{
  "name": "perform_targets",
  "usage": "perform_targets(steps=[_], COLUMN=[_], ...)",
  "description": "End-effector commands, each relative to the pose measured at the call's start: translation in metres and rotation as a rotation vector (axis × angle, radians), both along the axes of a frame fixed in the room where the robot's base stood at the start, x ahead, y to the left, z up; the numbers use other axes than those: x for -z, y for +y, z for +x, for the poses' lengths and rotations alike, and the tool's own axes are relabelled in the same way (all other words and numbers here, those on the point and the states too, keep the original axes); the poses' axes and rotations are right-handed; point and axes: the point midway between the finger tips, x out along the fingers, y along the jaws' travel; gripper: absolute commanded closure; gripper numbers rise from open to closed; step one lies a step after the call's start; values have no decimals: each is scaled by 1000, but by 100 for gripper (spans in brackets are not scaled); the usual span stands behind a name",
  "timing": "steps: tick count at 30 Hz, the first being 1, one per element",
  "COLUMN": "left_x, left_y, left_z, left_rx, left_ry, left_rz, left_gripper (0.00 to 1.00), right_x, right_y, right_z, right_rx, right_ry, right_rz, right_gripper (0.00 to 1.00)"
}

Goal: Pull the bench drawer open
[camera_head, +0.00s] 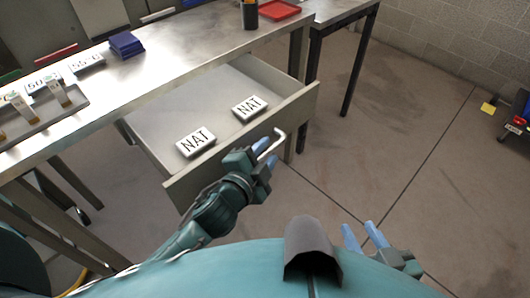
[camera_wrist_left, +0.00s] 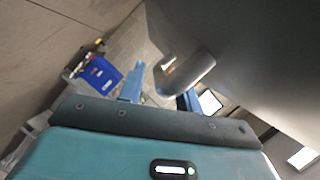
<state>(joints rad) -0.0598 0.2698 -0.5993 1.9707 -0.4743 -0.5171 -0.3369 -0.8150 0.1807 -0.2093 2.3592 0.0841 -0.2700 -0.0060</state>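The bench drawer (camera_head: 184,119) is pulled out from under the steel bench and stands open. Two white blocks marked NAT (camera_head: 196,142) (camera_head: 250,107) lie in it. Its pale bar handle (camera_head: 275,146) sticks out from the front panel (camera_head: 300,108). My left gripper (camera_head: 265,156) is at the handle, with its blue fingers apart. In the left wrist view the handle (camera_wrist_left: 187,72) reaches into the space between the fingers (camera_wrist_left: 160,94), with a gap beside the left one. My right gripper (camera_head: 364,237) is open and empty at the lower right, away from the drawer.
The bench top (camera_head: 185,62) carries a blue stack (camera_head: 126,44), a red tray (camera_head: 279,10), a dark cup (camera_head: 250,15) and a grey tray of small items at left (camera_head: 40,124). Bench legs stand behind the drawer.

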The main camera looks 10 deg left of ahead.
Motion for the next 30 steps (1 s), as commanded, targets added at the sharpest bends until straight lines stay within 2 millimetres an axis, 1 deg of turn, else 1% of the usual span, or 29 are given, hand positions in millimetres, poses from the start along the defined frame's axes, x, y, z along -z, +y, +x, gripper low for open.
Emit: perform_targets(steps=[7, 11, 14, 21, 24, 27, 30], left_x=[0, -1, -4, -15, -19, -23, -25], left_y=[1, 3, 8, 25, 32, 37, 41], left_z=[0, -7, -21, -70, -88, -102, -112], left_rx=[-1, -1, 0, 0, -1, -1, -1], left_ry=[0, 3, 3, 6, 4, 4, 3], left_rz=[1, 1, 1, 1, 1, 2, 1], left_gripper=[64, 64, 64, 64, 64, 64, 64], right_x=[1, 1, -1, 0, 0, 0, 1], right_y=[-1, -1, 0, 1, 2, 2, 2], right_z=[-2, -3, -3, -1, 2, 2, 2], right_rx=[1, 1, 1, -2, -1, 1, 2], right_ry=[6, 9, 12, 23, 19, 20, 21], right_rz=[-1, -1, 0, 0, 3, 7, 8], right_gripper=[64, 64, 64, 64, 64, 64, 64])
